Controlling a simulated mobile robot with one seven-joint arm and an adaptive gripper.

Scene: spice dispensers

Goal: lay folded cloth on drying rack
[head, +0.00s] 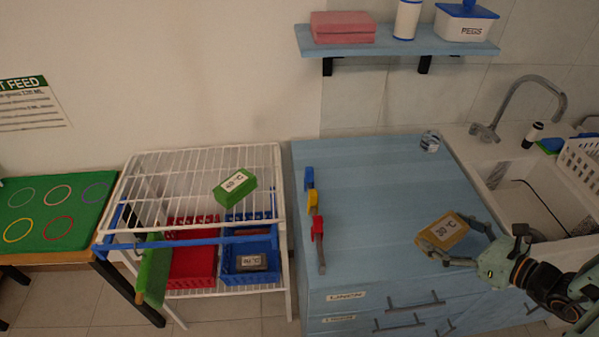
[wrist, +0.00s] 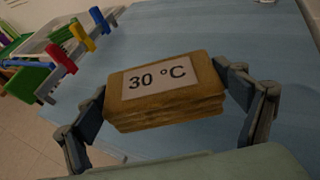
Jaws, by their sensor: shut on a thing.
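A yellow-brown folded cloth labelled "30 °C" (head: 442,232) is above the right part of the blue counter. My gripper (head: 455,240) is shut on it; in the wrist view the cloth (wrist: 165,92) sits between the two fingers (wrist: 168,115). I cannot tell whether the cloth touches the counter. The white wire drying rack (head: 205,160) stands left of the counter. A green folded cloth with a white label (head: 235,187) lies on its top. A long green cloth (head: 154,268) hangs at its front left.
Under the rack top are a red basket (head: 193,268) and a blue basket (head: 248,246) holding a grey labelled cloth (head: 251,262). Coloured pegs (head: 313,200) stand along the counter's left side. A small glass jar (head: 430,141) stands at the back. The counter's middle is clear. A sink (head: 535,200) is at right.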

